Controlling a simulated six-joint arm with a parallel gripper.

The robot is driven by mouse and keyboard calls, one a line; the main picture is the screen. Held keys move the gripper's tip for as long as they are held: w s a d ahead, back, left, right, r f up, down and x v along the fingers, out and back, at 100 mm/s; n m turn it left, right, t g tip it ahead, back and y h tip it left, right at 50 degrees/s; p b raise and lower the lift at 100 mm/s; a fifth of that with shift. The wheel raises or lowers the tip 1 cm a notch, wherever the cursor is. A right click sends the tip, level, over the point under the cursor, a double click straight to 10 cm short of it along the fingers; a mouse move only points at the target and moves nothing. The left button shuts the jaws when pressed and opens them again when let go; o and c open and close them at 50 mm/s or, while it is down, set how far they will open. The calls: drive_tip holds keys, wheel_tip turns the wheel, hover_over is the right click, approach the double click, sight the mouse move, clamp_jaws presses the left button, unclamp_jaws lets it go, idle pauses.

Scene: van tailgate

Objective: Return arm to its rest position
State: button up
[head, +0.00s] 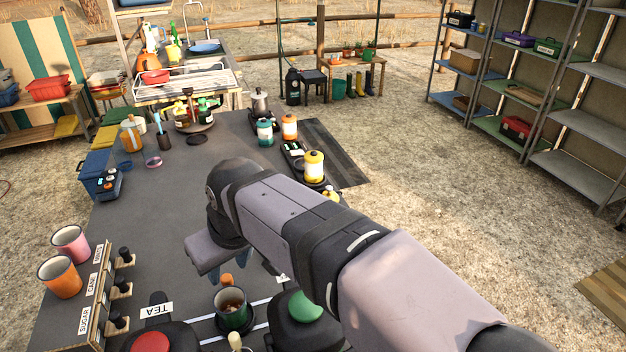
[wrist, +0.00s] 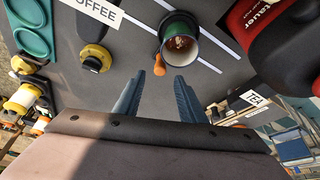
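My arm (head: 300,220) reaches in from the lower right of the head view over the dark tabletop (head: 190,190). My gripper shows in the wrist view (wrist: 158,95) with its two fingers apart and nothing between them. A green mug (head: 232,308) with brown contents stands on the table near the gripper. It also shows in the wrist view (wrist: 180,40), just beyond the fingertips.
A TEA label (head: 157,310), a red-lidded dark container (head: 150,342) and a green-lidded one (head: 305,306) stand at the front. Orange (head: 60,278) and pink (head: 71,243) mugs are at left. A yellow lantern (head: 314,167) stands past my arm. The mid-left tabletop is clear.

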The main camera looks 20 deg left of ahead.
drive_tip(key=w+d+r+m+t+h, duration=0.1)
drive_tip(key=w+d+r+t, duration=0.25)
drive_tip(key=w+d, duration=0.65)
drive_tip(key=w+d+f+m+g+h, duration=0.1)
drive_tip(key=w+d+f+m+h, duration=0.15)
drive_tip(key=d, duration=1.05)
drive_tip(key=w+d+f+m+g+h, duration=0.2)
drive_tip(key=w+d+f+h, duration=0.15)
drive_tip(key=d, duration=1.05)
drive_tip(key=s+d+f+m+g, duration=0.1)
drive_tip(key=s+d+f+m, duration=0.1)
drive_tip(key=s+d+f, duration=0.5)
drive_tip(key=s+d+f+m+g+y, duration=0.1)
drive_tip(key=s+d+f+m+y, duration=0.25)
drive_tip(key=s+f+m, duration=0.4)
wheel_tip(320, 180, up, 16)
drive_tip(key=s+n+p, duration=0.1)
drive_tip(key=p, duration=1.5)
drive_tip(key=shift+s+d+n+h, duration=0.2)
drive_tip(key=shift+s+n+h, duration=0.1)
drive_tip(key=shift+s+h, duration=0.05)
